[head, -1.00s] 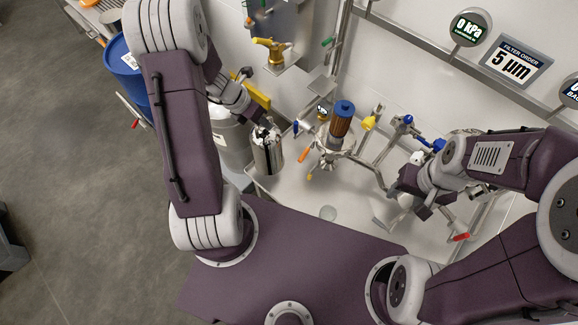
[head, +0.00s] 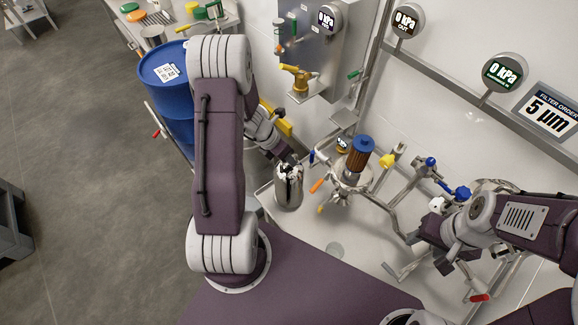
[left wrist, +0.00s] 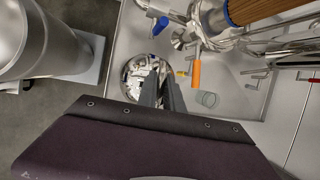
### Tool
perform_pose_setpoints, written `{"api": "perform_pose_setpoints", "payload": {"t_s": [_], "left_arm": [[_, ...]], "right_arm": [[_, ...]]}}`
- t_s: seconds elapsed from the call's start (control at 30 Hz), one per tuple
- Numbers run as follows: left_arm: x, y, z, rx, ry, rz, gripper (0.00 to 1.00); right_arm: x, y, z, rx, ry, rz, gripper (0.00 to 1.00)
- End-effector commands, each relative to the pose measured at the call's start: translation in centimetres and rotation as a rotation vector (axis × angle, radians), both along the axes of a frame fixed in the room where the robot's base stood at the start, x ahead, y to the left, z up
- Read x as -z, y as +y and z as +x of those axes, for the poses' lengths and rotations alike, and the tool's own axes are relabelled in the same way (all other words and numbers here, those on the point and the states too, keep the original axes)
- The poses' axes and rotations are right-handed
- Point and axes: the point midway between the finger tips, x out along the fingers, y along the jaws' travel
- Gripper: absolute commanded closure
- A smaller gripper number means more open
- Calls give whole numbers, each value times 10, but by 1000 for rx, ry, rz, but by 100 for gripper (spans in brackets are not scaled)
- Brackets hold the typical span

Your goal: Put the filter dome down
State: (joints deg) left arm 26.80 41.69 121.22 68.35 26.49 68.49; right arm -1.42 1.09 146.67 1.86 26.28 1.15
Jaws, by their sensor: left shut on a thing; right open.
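The filter dome (head: 288,190) is a shiny steel cylinder, upright at the left end of the pale work surface (head: 335,225). My left gripper (head: 289,165) is shut on its top from above. In the left wrist view the dome's round, mirror-like top (left wrist: 133,72) shows beside the dark fingers (left wrist: 160,88). I cannot tell whether its bottom touches the surface. To its right stands the filter housing base (head: 347,181) with an uncovered brown pleated filter with a blue cap (head: 358,155). My right gripper (head: 432,238) is open and empty over the right part of the surface.
Valves with an orange handle (head: 317,186) and a yellow handle (head: 387,161) surround the filter base. Pipes (head: 400,215) run to the right. A blue drum (head: 167,85) stands behind my left arm. The surface in front of the filter base is mostly clear.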

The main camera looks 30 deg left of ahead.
Motion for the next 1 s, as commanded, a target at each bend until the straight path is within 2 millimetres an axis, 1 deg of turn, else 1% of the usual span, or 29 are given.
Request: {"api": "perform_pose_setpoints", "payload": {"t_s": [0.03, 0.13, 0.2, 0.43, 0.57, 0.6, 0.63, 0.67, 0.9, 1.0], "left_arm": [[14, 0, 0, 0, 2, -3, 100], [26, 0, 0, 0, 1, -2, 100], [29, 0, 0, 0, 0, -1, 100], [28, 0, 0, 0, -1, -1, 100], [32, 0, 0, 0, 0, -1, 100], [31, 0, -1, 1, 1, -1, 78], [31, 0, -1, 1, 2, 0, 70], [31, 0, -1, 1, 2, 0, 67], [31, 0, -1, 1, 1, -1, 67], [24, 0, -1, 1, 1, -1, 67]], "right_arm": [[9, 0, 0, 0, 0, 0, 48], [14, 0, 0, 0, 0, 0, 48], [14, 0, 0, 0, 0, 0, 48], [13, 0, 0, 0, 0, 0, 48], [17, 0, 0, 0, 0, 0, 48], [16, 0, 0, 0, 0, 0, 48], [15, 0, 0, 0, 0, 0, 48], [15, 0, 0, 0, 0, 0, 48], [15, 0, 0, 0, 0, 0, 48], [10, 0, 0, 0, 0, 0, 48]]}}
